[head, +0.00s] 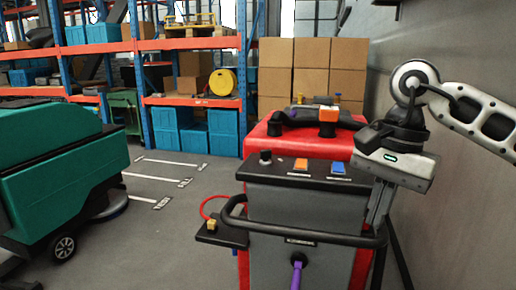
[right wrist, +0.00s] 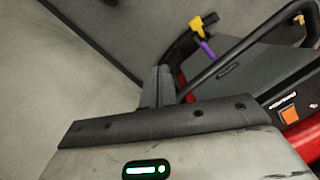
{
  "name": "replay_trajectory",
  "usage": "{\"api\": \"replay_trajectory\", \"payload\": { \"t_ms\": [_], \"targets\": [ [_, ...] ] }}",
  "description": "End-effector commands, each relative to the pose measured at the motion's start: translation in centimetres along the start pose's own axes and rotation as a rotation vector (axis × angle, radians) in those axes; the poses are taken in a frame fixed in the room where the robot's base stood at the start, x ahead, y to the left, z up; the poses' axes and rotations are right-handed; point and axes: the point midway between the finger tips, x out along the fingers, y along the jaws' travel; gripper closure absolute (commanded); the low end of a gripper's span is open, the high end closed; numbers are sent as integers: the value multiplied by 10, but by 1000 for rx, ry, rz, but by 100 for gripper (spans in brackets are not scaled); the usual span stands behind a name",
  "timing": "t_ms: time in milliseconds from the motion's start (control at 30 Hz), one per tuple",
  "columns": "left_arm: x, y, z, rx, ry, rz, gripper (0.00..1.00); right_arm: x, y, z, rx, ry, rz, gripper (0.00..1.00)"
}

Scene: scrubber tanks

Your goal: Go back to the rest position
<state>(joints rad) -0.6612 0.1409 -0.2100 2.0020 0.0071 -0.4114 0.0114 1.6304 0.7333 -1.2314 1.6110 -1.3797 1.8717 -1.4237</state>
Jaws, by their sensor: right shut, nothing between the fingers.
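My right gripper (head: 376,215) is at the right side of the red and grey scrubber machine (head: 290,200). Its fingers point down, close to the right end of the black push handle (head: 300,237); I cannot tell if they touch it. The right wrist view shows the fingers (right wrist: 158,85) together with nothing between them, with the handle bar just beyond. My right arm comes in from the right edge. My left gripper is out of view.
A grey wall (head: 455,215) stands close on the right. A green scrubber (head: 60,165) is at left. Shelves with teal bins (head: 222,130) and stacked cardboard boxes (head: 312,65) are behind. The floor (head: 150,235) between the machines is clear.

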Motion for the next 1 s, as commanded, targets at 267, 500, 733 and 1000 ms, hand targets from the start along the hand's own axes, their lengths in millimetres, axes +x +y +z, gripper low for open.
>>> {"api": "replay_trajectory", "payload": {
  "t_ms": [267, 500, 733, 1000],
  "targets": [
    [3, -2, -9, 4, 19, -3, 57, 54, -35, 61, 50, -313, -95, 100],
    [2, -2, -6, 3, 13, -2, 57, 89, -70, 155, 275, -877, -172, 100],
    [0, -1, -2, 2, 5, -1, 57, 74, -103, 201, 847, -1699, -85, 100],
    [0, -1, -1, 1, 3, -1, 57, 130, -100, 114, 1795, -2555, 316, 100]
  ]
}}
